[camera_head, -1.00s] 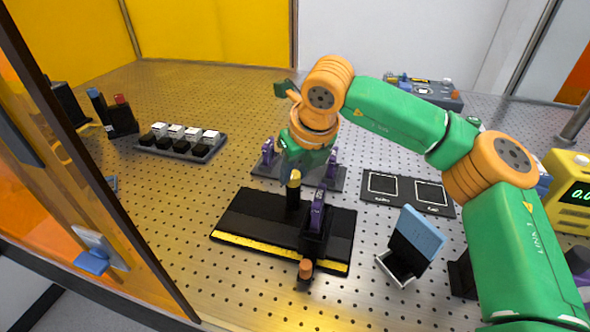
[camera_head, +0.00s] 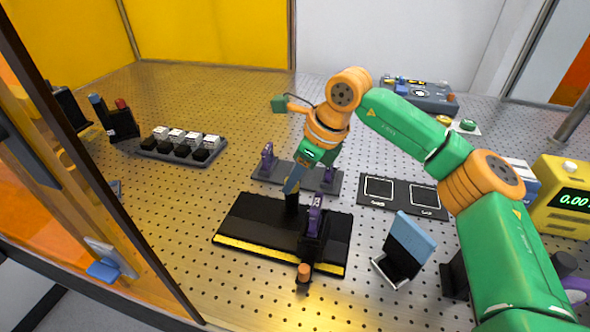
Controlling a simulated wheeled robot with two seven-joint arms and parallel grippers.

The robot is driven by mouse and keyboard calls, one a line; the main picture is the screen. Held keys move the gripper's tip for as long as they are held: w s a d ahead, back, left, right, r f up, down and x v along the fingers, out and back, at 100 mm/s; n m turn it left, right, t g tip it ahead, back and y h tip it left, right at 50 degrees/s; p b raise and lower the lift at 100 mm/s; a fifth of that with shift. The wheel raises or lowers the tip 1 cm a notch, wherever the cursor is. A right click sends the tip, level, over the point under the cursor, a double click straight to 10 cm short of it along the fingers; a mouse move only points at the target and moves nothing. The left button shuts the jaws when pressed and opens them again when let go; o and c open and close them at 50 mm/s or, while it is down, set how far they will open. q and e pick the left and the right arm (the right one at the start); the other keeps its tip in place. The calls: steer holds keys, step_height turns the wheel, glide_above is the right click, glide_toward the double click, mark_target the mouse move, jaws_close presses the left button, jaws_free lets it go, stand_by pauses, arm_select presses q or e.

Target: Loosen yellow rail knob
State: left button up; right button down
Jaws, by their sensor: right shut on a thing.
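The yellow rail knob tops a short black post (camera_head: 292,201) on the black rail base (camera_head: 240,214), which has a yellow front strip. My right gripper (camera_head: 291,187) reaches down from the upper right and is shut on the knob at the top of the post. The fingers hide the knob, so its turn cannot be seen. A purple-topped black carriage (camera_head: 313,225) stands on the base just right of the post. My left gripper is not in view.
An orange-capped knob (camera_head: 304,271) stands at the base's front edge. Behind is a grey rack with purple holders (camera_head: 267,160). A blue tilted plate on a stand (camera_head: 410,240) and a black two-square pad (camera_head: 402,195) lie to the right. A tray of small blocks (camera_head: 180,148) is left.

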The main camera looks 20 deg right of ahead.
steer(key=n+p, duration=0.1)
steer(key=n+g+p, duration=0.1)
steer(key=n+p, duration=0.1)
steer(key=n+y+p, duration=0.1)
steer(key=n, duration=0.1)
steer(key=shift+w+r+g+p, duration=0.15)
steer(key=shift+r+g+p, duration=0.1)
steer(key=shift+g+p, duration=0.15)
steer(key=n+g+p, duration=0.1)
steer(key=n, duration=0.2)
steer(key=shift+w+f+p, duration=0.1)
steer(key=shift+f+p, duration=0.05)
steer(key=shift+p, duration=0.2)
steer(key=shift+f+n+g+p, duration=0.1)
steer(key=shift+n+g+p, duration=0.3)
steer(key=shift+n, duration=0.5)
steer(key=shift+d, duration=0.1)
steer(key=c, duration=0.5)
jaws_free()
